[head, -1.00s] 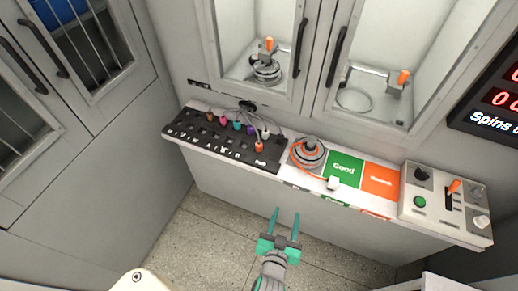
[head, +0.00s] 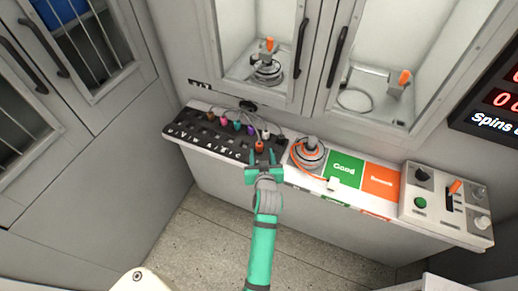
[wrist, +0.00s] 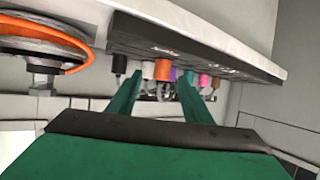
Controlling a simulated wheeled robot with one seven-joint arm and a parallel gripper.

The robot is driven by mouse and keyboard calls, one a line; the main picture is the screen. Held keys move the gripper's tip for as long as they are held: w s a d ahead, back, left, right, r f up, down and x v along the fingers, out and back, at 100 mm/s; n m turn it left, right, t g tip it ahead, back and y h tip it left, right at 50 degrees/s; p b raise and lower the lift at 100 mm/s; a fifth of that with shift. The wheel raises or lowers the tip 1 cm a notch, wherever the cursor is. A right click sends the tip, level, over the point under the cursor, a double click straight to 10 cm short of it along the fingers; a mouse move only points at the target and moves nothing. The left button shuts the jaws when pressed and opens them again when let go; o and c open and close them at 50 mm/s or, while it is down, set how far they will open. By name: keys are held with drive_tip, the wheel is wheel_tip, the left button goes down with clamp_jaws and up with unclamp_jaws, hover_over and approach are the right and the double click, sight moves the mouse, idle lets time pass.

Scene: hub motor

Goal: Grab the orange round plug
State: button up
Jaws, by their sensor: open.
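An orange round plug (head: 259,146) stands at the front right of the black plug panel (head: 185,136), just beyond my fingertips. My gripper (head: 262,159) is open and reaches over the front edge of the shelf. In the wrist view, the orange plug (wrist: 162,70) shows between the two green fingers (wrist: 159,84), beyond the tips, with a gap on both sides. I cannot tell the exact distance to it.
Pink, teal, purple and white plugs with grey cables stand in the back row, close to the orange plug. A hub motor (head: 308,152) with an orange cable sits just right of my gripper. Green (head: 344,168) and orange (head: 382,181) pads and a control box (head: 443,205) lie farther right.

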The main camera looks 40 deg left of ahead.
sight(260, 148)
drive_tip(key=shift+w+a+f, duration=0.3)
drive_tip(key=shift+w+a, duration=0.05)
drive_tip(key=shift+w, duration=0.2)
drive_tip(key=shift+a+x, duration=0.25)
drive_tip(key=shift+x, duration=2.35)
drive_tip(key=shift+s+r, duration=0.15)
clamp_jaws()
